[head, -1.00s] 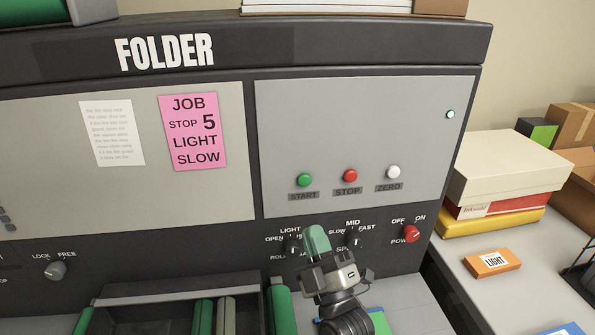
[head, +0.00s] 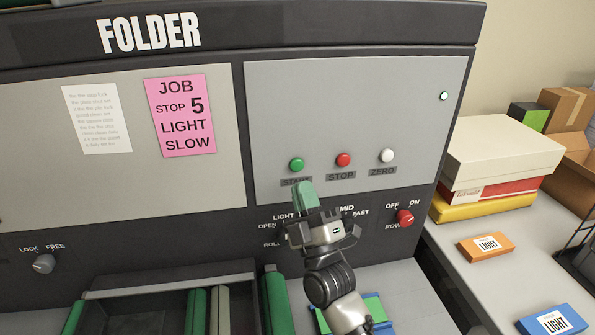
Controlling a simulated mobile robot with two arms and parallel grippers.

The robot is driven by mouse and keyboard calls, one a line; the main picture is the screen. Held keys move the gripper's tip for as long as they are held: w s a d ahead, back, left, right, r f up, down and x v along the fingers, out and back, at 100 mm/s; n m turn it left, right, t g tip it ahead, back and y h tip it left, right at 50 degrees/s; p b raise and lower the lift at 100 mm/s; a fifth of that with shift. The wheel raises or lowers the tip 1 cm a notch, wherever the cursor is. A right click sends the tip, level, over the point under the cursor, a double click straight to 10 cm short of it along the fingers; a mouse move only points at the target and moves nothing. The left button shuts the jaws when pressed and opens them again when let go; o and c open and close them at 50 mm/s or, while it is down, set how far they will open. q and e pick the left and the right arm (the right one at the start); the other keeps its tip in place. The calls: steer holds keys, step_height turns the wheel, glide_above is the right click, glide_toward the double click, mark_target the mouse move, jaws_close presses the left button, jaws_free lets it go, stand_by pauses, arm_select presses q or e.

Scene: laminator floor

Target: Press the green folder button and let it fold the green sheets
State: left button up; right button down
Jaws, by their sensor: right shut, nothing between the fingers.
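The folder machine (head: 420,110) fills the middle of the head view. On its grey panel, the green START button (head: 297,164) sits left of the red STOP button (head: 344,160) and the white ZERO button (head: 387,156). My right gripper (head: 304,190) is shut and empty. Its green fingertips are just below the green button, over part of the START label, and appear apart from the button. Green sheets (head: 374,307) lie low on the front surface, partly hidden behind my right arm. My left gripper is not in view.
The red power knob (head: 405,217) is to the right of my gripper. A pink job card (head: 181,116) reads stop 5, light, slow. Boxes (head: 503,158) and an orange LIGHT pack (head: 485,247) stand on the right table. Green rollers (head: 275,302) are below left.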

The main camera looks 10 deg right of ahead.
mark_target(297, 165)
steer(key=shift+w+b, duration=0.6)
steer(key=shift+w, duration=1.55)
steer(key=shift+w, duration=0.15)
steer(key=shift+w, duration=0.3)
